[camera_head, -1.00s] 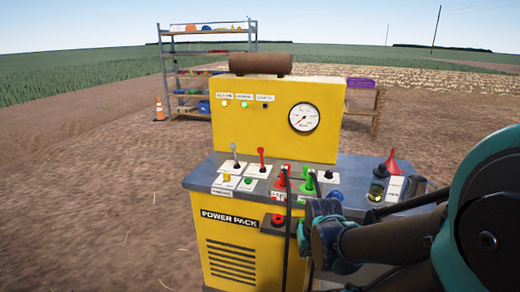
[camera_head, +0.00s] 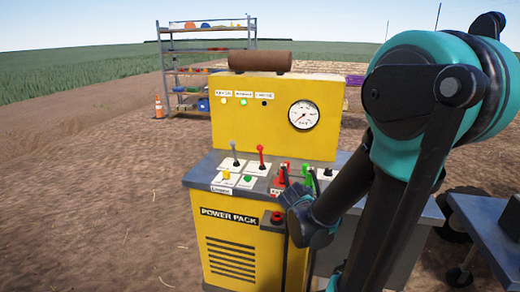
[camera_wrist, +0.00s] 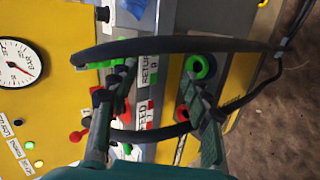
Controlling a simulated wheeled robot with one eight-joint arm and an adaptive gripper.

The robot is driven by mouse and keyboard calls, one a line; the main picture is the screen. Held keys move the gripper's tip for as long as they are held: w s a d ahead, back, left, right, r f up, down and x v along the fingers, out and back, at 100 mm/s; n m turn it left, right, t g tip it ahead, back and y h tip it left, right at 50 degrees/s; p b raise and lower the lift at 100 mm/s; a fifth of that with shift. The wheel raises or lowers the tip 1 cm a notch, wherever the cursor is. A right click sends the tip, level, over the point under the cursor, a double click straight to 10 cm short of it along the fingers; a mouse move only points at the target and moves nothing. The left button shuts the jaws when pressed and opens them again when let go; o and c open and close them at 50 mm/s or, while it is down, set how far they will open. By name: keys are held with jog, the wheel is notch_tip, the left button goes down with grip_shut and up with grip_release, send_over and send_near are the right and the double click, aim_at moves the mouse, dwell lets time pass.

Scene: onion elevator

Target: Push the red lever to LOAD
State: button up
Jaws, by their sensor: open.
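The red lever (camera_head: 261,153) stands upright on the bench top of the yellow power pack (camera_head: 320,88), beside a grey lever (camera_head: 233,150). In the wrist view a red knob (camera_wrist: 76,136) shows at the lower left; I cannot tell for sure that it is the lever's. My gripper (camera_wrist: 162,85) is open, its two fingers above the coupling area with the FEED and RETURN labels. It appears empty. In the head view my arm hides the gripper's fingers, and its end is low and to the right of the red lever.
Red couplings (camera_head: 281,175) and green couplings (camera_head: 308,172) with black hoses stand right of the levers. The hoses loop across the wrist view close to my fingers. A pressure gauge (camera_head: 303,115) is on the back panel. A cart (camera_head: 487,230) stands at right.

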jog(key=w+a+r+n+t, duration=0.5)
jog(key=w+a+r+n, duration=0.15)
jog(key=w+n, duration=0.4)
jog(key=n+t+y, duration=0.3)
jog(key=n+t, duration=0.1)
jog(key=n, duration=0.7)
send_near(260, 150)
jog(key=w, duration=0.8)
jog(key=w+d, duration=0.1)
jog(key=w, duration=0.2)
jog(key=shift+w+d+r, duration=0.1)
jog(key=shift+w+r, duration=0.2)
jog(key=shift+w, duration=0.1)
jog(key=shift+c, duration=0.5)
grip_shut()
